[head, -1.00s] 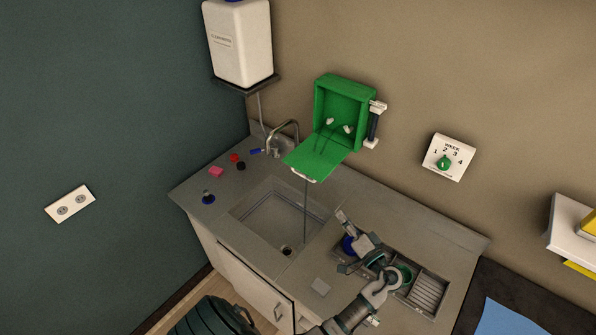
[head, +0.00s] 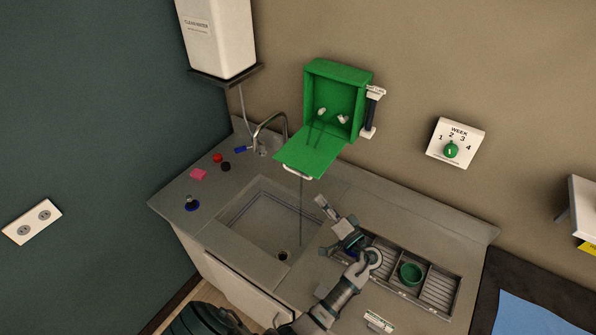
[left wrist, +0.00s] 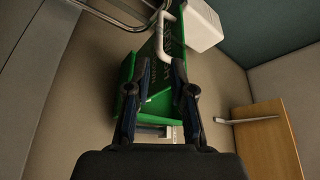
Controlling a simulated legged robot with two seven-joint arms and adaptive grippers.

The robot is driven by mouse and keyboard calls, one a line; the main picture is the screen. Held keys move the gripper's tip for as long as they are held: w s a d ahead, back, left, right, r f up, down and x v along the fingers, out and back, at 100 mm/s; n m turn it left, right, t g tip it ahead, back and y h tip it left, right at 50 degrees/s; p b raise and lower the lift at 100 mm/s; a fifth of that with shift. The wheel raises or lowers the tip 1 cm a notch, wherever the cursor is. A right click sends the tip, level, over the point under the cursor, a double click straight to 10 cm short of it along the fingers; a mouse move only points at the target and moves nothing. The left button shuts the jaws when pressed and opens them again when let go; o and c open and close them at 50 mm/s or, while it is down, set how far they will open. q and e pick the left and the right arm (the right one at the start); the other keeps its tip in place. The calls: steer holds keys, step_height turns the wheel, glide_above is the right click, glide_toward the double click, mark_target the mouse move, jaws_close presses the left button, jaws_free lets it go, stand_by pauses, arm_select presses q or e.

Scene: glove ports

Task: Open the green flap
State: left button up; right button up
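The green flap (head: 310,156) hangs open at the front of the green wall box (head: 313,88), swung down and sticking out over the sink side. Its white handle (head: 297,171) is on the outer edge. The box interior shows, with two small pale items inside. My left gripper (head: 334,214) is below and right of the flap, above the counter, apart from it. In the left wrist view, its two fingers (left wrist: 160,66) are spread and empty, with the green flap (left wrist: 152,52) and its handle (left wrist: 166,18) beyond them. My right gripper is not in view.
A sink (head: 270,222) with a tap (head: 268,128) lies below the flap. A drainer tray (head: 447,292) with a green cup (head: 411,274) is right of my arm. Small items lie at the counter's left. A week dial (head: 455,143) is on the wall.

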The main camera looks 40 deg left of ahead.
mark_target(298, 173)
arm_select(q)
steer(key=p+x, duration=0.3)
steer(key=x, duration=1)
steer(key=shift+s+f+p, duration=0.1)
steer(key=shift+p, duration=0.25)
steer(key=shift+a, duration=0.1)
jaws_close()
